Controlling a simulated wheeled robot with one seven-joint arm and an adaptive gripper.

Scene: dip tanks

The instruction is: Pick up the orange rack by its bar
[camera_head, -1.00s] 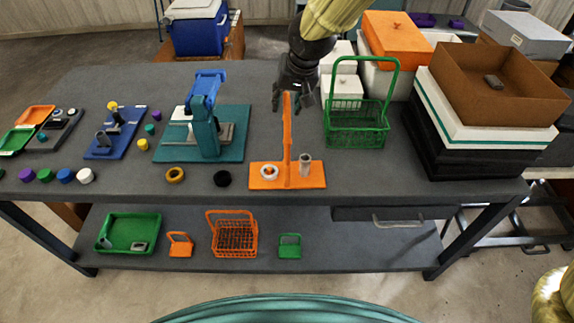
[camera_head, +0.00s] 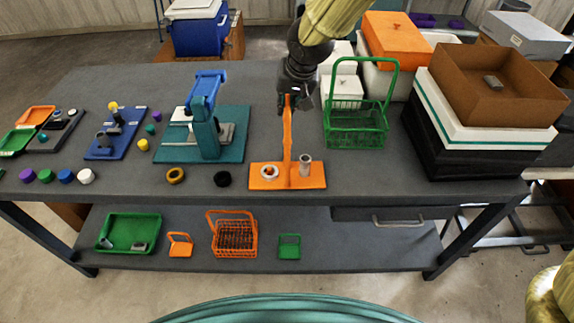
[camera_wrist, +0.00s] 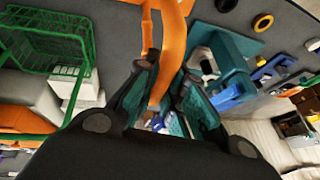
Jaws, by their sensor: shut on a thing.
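The orange rack (camera_head: 260,182) stands on the grey table, with a flat orange base and a tall, thin orange bar (camera_head: 288,145) rising from it. My gripper (camera_head: 290,106) is shut on the upper part of the bar. In the wrist view, the orange bar (camera_wrist: 172,50) runs down between the fingers of my gripper (camera_wrist: 168,82). The base appears to rest on the table; the very top of the bar is hidden by the gripper.
A green wire basket (camera_head: 355,137) stands close on the right, its handle near my arm. A teal fixture (camera_head: 232,150) is on the left. A black ring (camera_head: 222,179) lies left of the base. Stacked boxes (camera_head: 440,150) fill the right side. An orange wire basket (camera_head: 233,240) is on the lower shelf.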

